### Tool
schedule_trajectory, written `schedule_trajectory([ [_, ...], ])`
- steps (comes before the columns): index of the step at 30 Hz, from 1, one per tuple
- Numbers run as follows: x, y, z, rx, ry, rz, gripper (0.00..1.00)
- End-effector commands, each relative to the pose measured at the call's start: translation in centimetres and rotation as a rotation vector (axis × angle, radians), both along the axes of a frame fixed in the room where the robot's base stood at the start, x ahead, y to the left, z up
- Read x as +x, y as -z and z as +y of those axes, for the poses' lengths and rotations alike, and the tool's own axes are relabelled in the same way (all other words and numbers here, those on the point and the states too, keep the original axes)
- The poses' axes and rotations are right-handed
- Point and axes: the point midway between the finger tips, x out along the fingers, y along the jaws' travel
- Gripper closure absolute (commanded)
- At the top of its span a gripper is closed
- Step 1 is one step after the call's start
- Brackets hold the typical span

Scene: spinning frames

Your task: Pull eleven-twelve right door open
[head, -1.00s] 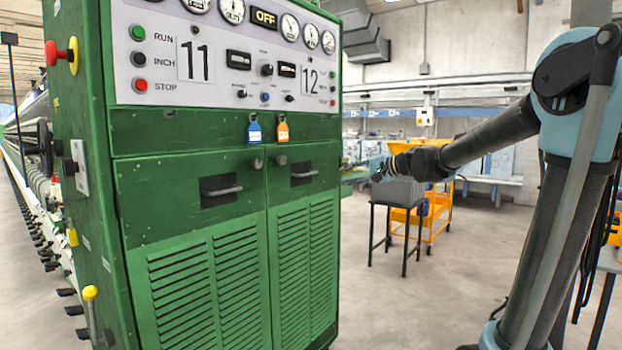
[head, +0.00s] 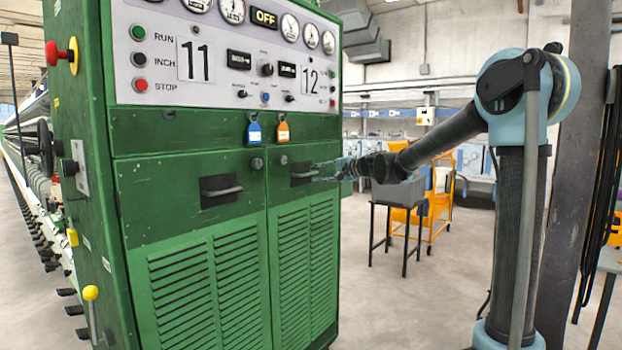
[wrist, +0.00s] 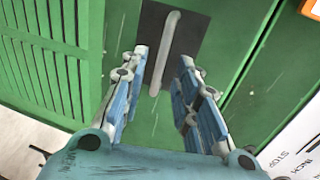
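The green cabinet marked 11 and 12 has a right door (head: 305,255) that stands closed, flush beside the left door (head: 210,275). The right door's grey bar handle (head: 301,175) sits in a dark recess near its top. My gripper (head: 322,171) is right at this handle, coming from the right. In the wrist view, my gripper (wrist: 163,62) is open, its two blue-padded fingers on either side of the lower end of the handle (wrist: 168,42). Whether the pads touch the handle cannot be told.
The left door has its own handle (head: 221,191). A blue tag (head: 254,131) and an orange tag (head: 283,130) hang above the doors. A small dark table (head: 398,200) and an orange cart (head: 437,212) stand behind on the right. The floor before the cabinet is clear.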

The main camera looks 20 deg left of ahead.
Motion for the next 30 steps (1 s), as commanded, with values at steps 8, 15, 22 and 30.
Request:
schedule_trajectory([
  [8, 1.5, 0.8, 3.6, 0.000, -0.001, 0.000, 0.71],
  [15, 2.0, 1.2, 5.0, 0.000, 0.000, 0.000, 0.71],
  [22, 2.1, 1.2, 5.0, 0.000, 0.000, 0.000, 0.71],
  [30, 2.1, 1.2, 5.0, 0.000, 0.000, 0.000, 1.00],
])
